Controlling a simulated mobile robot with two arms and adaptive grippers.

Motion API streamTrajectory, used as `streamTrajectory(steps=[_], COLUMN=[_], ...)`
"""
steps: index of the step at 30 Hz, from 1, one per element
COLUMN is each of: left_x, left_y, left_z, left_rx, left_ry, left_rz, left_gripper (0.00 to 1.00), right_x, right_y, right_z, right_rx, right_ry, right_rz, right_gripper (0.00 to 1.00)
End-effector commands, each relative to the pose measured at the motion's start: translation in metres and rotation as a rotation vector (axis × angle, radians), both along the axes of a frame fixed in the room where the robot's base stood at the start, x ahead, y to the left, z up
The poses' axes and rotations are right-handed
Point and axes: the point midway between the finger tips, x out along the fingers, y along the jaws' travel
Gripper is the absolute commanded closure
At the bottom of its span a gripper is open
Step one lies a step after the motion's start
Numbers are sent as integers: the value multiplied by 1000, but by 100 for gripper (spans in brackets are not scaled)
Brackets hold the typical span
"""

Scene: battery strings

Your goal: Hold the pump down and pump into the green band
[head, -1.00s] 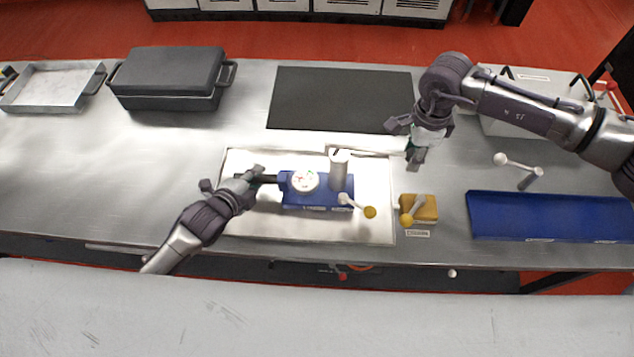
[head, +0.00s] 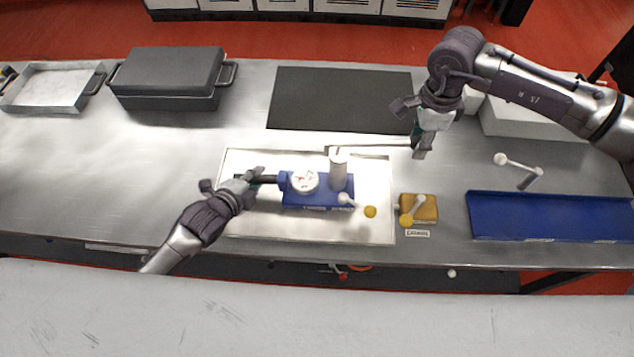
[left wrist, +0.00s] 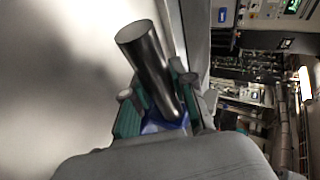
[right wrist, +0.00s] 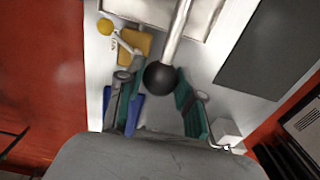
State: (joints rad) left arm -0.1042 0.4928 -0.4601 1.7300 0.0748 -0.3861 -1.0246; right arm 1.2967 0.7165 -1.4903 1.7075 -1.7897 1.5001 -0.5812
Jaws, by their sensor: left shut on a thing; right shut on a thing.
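The blue pump (head: 318,192) sits on a white tray (head: 240,222), with a round white gauge (head: 305,180) and an upright grey cylinder (head: 338,172). The gauge's needle and green band are too small to read. My left gripper (head: 250,178) is shut on the pump's dark side handle (head: 268,179), whose round end shows in the left wrist view (left wrist: 147,58). A thin metal lever (head: 375,146) runs right from the cylinder top. My right gripper (head: 420,145) is shut on its end, where a black knob (right wrist: 160,77) lies between the fingers in the right wrist view.
A yellow block with a small lever (head: 425,208) stands right of the tray. A blue tray (head: 550,217) lies further right, with a white-knobbed lever (head: 518,166) behind it. A dark mat (head: 340,98) and a grey lidded box (head: 170,80) are behind.

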Motion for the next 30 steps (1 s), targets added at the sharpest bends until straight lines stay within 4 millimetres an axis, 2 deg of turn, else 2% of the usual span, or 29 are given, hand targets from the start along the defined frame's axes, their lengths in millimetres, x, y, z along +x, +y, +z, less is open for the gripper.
streamTrajectory(steps=[1, 13, 19, 25, 30], left_x=[-5, -5, -4, -4, -5], left_y=[2, 2, 2, 2, 2], left_z=[-9, -9, -9, -9, -9], left_rx=[13, 13, 13, 13, 12], left_ry=[21, 20, 20, 20, 20], left_rz=[1, 1, 1, 1, 2], left_gripper=[100, 100, 100, 100, 100], right_x=[2, 1, 2, 1, 0], right_y=[-1, 0, 3, 2, 2], right_z=[5, 7, 20, 15, 2], right_rx=[1, 1, 3, 2, 0], right_ry=[-6, -4, -5, -3, 0], right_rz=[-3, -2, -1, -2, -2], right_gripper=[100, 100, 100, 100, 100])
